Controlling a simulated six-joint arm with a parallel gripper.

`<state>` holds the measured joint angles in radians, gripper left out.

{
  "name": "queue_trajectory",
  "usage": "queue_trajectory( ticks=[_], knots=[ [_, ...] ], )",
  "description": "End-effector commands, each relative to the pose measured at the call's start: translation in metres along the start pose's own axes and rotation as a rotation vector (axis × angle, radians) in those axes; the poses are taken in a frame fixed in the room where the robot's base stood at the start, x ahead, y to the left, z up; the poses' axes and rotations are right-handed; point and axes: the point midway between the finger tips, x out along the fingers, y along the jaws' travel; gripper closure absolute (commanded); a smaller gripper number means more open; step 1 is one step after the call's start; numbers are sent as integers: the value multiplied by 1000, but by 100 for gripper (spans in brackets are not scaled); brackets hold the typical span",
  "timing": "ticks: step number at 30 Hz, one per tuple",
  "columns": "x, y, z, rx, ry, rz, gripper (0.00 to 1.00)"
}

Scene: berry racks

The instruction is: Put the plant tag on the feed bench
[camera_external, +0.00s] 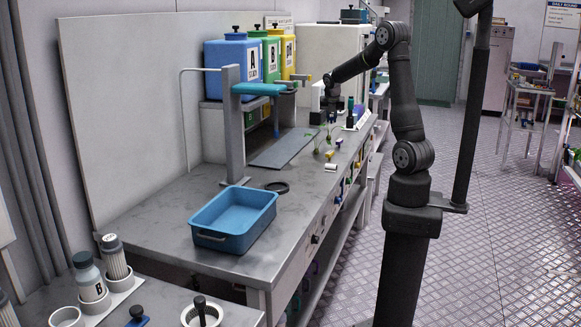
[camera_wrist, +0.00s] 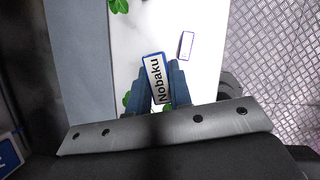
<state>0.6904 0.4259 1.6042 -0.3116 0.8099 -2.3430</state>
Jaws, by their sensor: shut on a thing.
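The plant tag (camera_wrist: 156,72), a white label with a blue edge reading "Nobaku", sits between my gripper's blue fingers (camera_wrist: 165,86) in the wrist view. My gripper is shut on it. In the external view my gripper (camera_external: 331,108) is over the far part of the long grey bench (camera_external: 150,222), which carries the blue, green and yellow lettered tanks; this looks like the feed bench. The tag cannot be made out in the external view. In the wrist view a white surface (camera_wrist: 205,25) lies below the tag; its height under the tag is unclear.
A blue tub (camera_external: 235,222) and a dark ring (camera_external: 277,187) stand on the near bench top. A blue-topped stand (camera_external: 235,130) rises by the tanks (camera_external: 233,67). Small green plants (camera_external: 317,142) are near the front edge. Bare bench lies left of the tub.

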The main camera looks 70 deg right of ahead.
Motion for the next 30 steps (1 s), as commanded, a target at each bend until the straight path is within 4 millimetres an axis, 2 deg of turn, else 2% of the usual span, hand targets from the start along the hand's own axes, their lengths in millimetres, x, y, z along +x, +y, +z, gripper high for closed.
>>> queue_trajectory(
  ticks=[1,6,9,15,23,30],
  knots=[
    [-10,16,-18,-48,-1,21,100],
    [-38,55,-76,-199,-1,84,100],
    [-54,73,-112,-291,0,121,100],
    [-86,96,-185,-472,-1,197,100],
    [-125,102,-278,-713,-1,297,100],
    [-156,85,-358,-942,-1,393,100]
  ],
)
